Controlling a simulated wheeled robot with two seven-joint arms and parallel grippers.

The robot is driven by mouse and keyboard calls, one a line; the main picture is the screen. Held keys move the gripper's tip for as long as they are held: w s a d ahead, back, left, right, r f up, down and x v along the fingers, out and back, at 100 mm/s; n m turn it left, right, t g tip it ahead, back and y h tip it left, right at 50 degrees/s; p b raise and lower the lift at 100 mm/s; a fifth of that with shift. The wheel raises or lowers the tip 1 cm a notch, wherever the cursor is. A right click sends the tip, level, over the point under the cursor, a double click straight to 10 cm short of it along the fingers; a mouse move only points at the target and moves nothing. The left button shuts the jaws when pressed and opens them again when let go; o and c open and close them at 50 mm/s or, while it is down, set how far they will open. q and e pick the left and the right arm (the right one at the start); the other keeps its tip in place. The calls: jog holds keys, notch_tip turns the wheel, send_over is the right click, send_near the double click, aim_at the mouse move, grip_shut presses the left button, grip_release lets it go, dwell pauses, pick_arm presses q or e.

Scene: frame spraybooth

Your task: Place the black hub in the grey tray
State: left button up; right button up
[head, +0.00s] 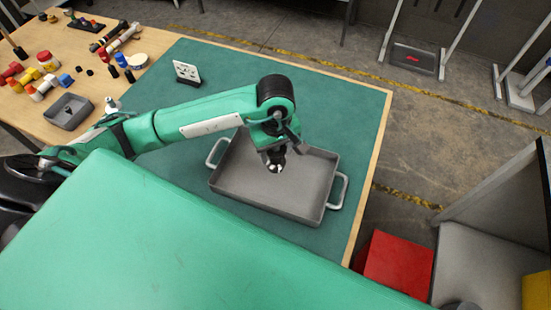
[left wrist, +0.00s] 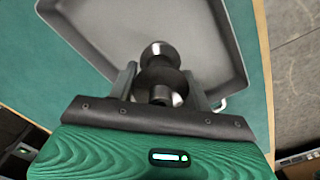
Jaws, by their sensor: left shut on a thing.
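The grey tray (head: 307,200) lies on the green mat, with a white handle at each end. It also shows in the left wrist view (left wrist: 205,30). My left gripper (head: 274,160) is over the inside of the tray, pointing down. In the left wrist view its two fingers (left wrist: 160,85) are shut on the black hub (left wrist: 160,70), a dark, shiny spool-like piece. The hub also shows below the fingers in the head view (head: 275,168). I cannot tell whether the hub touches the tray floor. My right gripper is not in view.
A white socket-like plate (head: 187,72) stands on the mat behind the arm. A red box (head: 396,263) is at the lower right. The mat right of the tray is clear.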

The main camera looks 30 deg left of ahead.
aim_at(275, 163)
pick_arm(q)
notch_tip(275, 163, down, 2)
jog(key=shift+f, duration=0.15)
notch_tip(275, 163, down, 3)
jog(key=shift+f+p, duration=0.1)
jog(key=shift+p, duration=0.6)
jog(key=shift+f, duration=0.2)
jog(key=shift+f+b, duration=0.2)
jog(key=shift+b, duration=0.15)
jog(key=o, duration=1.1)
jog(key=shift+r, duration=0.1)
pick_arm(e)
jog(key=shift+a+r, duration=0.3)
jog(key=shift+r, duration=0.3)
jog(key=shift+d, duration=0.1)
